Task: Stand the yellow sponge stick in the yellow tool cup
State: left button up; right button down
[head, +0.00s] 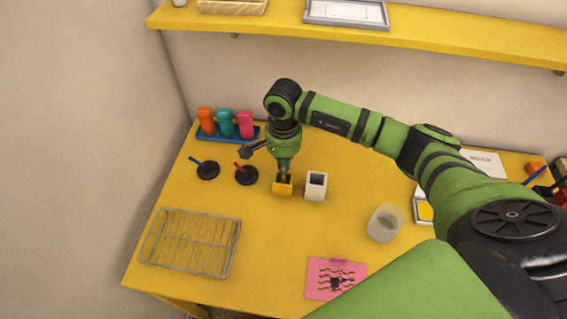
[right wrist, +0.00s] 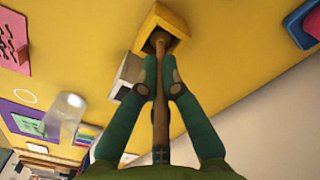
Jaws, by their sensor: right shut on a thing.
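The yellow tool cup (head: 283,188) stands on the table, left of a white cup. My right gripper (head: 284,168) points down just above it. In the right wrist view, the fingers (right wrist: 160,82) are shut on a brown wooden stick (right wrist: 160,112), which I take for the sponge stick. The stick's far end reaches the opening of the yellow cup (right wrist: 181,24) and appears to be inside it. How deep it sits is hidden, and I cannot make out a yellow sponge. My left gripper is not in view.
The white cup (head: 316,186) stands close on the right. Two black round stamps (head: 246,175) lie on the left, near a blue rack (head: 213,138) of coloured bottles.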

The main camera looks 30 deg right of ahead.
jog(key=c, duration=1.3)
grip_release()
jog(key=shift+c, duration=0.2)
notch_tip(320, 180, up, 12)
